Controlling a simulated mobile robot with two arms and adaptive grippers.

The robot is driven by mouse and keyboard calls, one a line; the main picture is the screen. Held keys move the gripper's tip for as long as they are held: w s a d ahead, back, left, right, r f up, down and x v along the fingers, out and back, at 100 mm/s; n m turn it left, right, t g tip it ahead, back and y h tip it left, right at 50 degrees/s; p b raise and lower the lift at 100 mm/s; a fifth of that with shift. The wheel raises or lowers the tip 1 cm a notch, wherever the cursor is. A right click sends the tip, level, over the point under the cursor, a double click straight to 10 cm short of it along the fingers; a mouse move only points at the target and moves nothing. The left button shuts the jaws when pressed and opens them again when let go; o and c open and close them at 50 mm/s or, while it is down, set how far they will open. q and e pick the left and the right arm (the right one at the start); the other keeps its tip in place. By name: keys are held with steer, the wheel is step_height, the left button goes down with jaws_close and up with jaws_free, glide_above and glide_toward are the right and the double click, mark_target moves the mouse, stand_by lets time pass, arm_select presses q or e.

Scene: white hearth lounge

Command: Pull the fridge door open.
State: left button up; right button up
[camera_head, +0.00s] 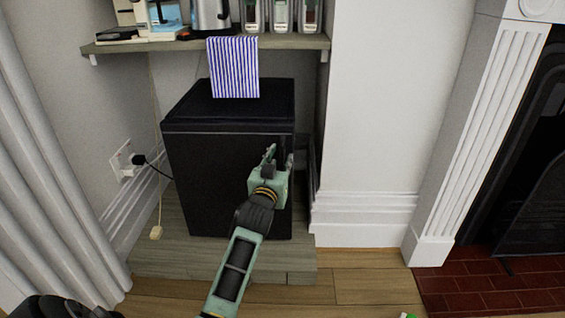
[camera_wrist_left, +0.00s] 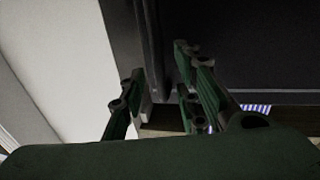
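The fridge (camera_head: 215,180) is a small black box standing on a wooden plinth under a shelf. Its front door faces me and looks flush with the body; I see no gap. My left gripper (camera_head: 278,158) is at the right edge of the door, fingers pointing up and away. In the left wrist view the left gripper (camera_wrist_left: 160,80) has its two fingers spread apart. The dark fridge front (camera_wrist_left: 250,50) is behind and beside one finger, and a dark vertical edge shows between the fingers. I cannot tell whether they touch it. My right gripper is not in view.
A white wall (camera_head: 385,110) and fireplace surround (camera_head: 470,120) stand right. A plug (camera_head: 138,159) is left.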

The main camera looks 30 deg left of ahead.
arm_select(q)
steer(key=shift+b+x, duration=0.35)
steer(key=shift+x, duration=1)
jaws_close()
